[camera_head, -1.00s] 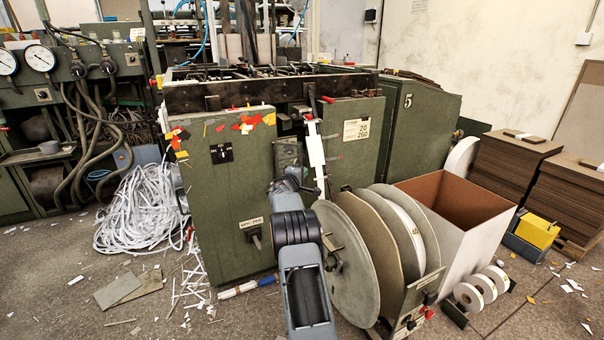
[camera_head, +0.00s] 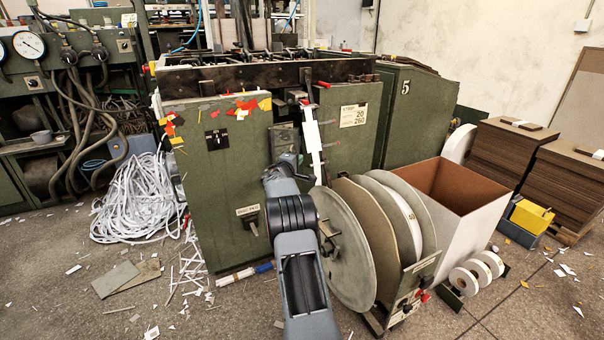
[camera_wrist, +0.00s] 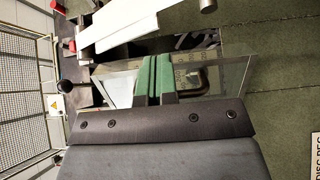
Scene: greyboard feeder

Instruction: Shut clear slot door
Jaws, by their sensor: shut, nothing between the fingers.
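The clear slot door (camera_wrist: 222,76) is a see-through panel in the wrist view, with a pale edge and dark parts showing through it. It seems to stand out at an angle from the green cabinet front; how far it is open I cannot tell. My gripper (camera_wrist: 152,72) shows green finger pads, closed together with nothing between them. The fingertips overlap the panel in the picture; whether they touch it I cannot tell. In the head view my arm reaches to the gap between the cabinets, and the gripper's fingers are hidden.
Large reel discs (camera_head: 343,250) stand right of the arm. The green cabinet (camera_head: 222,180) is just left. A brown-lined bin (camera_head: 468,225) stands farther right.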

